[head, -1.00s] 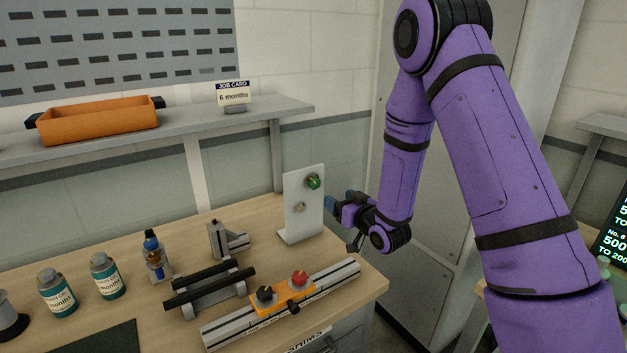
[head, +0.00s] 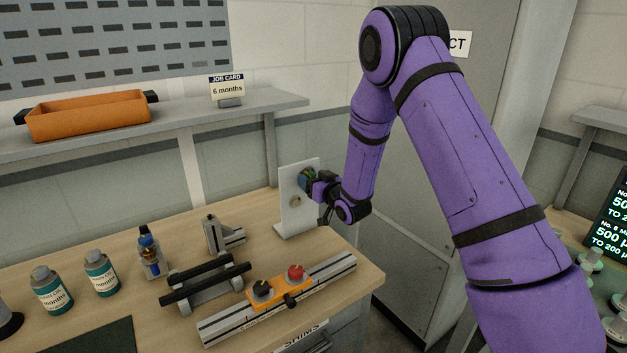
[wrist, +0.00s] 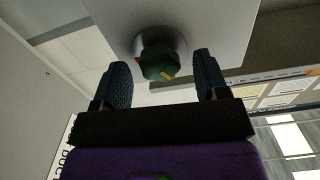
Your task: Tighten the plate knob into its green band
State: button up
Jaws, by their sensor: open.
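The white upright plate (head: 288,217) stands on the bench. A green knob (wrist: 158,62) is on its face, with a yellow mark and a small red patch beside it in the wrist view. My gripper (wrist: 160,82) is open, with one blue textured finger on each side of the knob. Clear gaps show between the fingers and the knob. In the head view my gripper (head: 308,179) is at the plate's upper part and mostly hides the knob. A small pale round part (head: 296,201) sits lower on the plate.
A slotted rail (head: 335,268) with an orange block, a black knob and a red knob (head: 295,271) lies in front of the plate. A black-barred stand (head: 207,283) and bottles (head: 102,273) are to the left. A shelf (head: 270,101) with an orange bin runs behind.

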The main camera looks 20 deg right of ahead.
jog(key=c, duration=0.9)
jog(key=m, duration=0.4)
jog(key=shift+w+d, duration=0.1)
jog(key=m, duration=0.4)
jog(key=shift+m, duration=0.4)
jog(key=o, duration=0.9)
